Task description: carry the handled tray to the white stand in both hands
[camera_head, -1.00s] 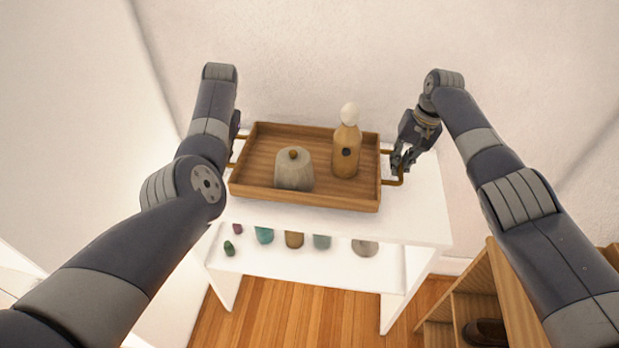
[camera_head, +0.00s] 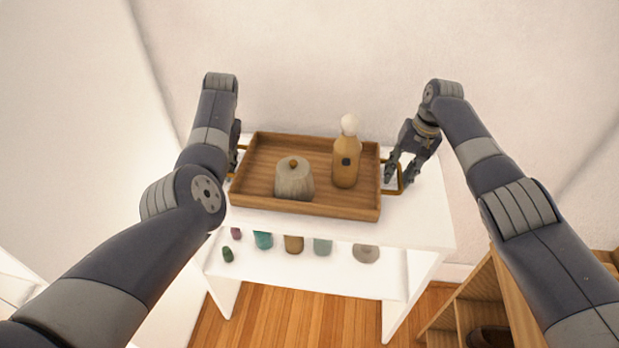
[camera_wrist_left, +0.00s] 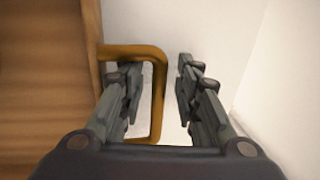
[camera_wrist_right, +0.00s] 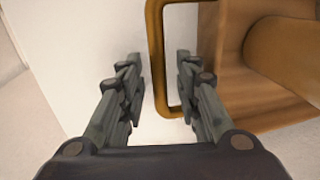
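The wooden handled tray (camera_head: 330,207) sits on the top of the white stand (camera_head: 425,215) and appears to rest on it. A grey lidded jar (camera_head: 294,181) and a brown bottle with a white top (camera_head: 346,163) stand upright in it. My left gripper (camera_wrist_left: 160,85) is open, its fingers either side of the tray's left brass handle (camera_wrist_left: 157,110), with a gap to the right finger. My right gripper (camera_wrist_right: 158,85) is open, its fingers either side of the right handle (camera_wrist_right: 157,55). In the head view the left fingers are mostly hidden behind my arm.
Several small jars and bottles (camera_head: 293,243) stand on the stand's lower shelf. A wall (camera_head: 300,60) rises behind the stand. A wooden shelf unit (camera_head: 470,300) with compartments is at the lower right. Wooden floor (camera_head: 290,320) shows below.

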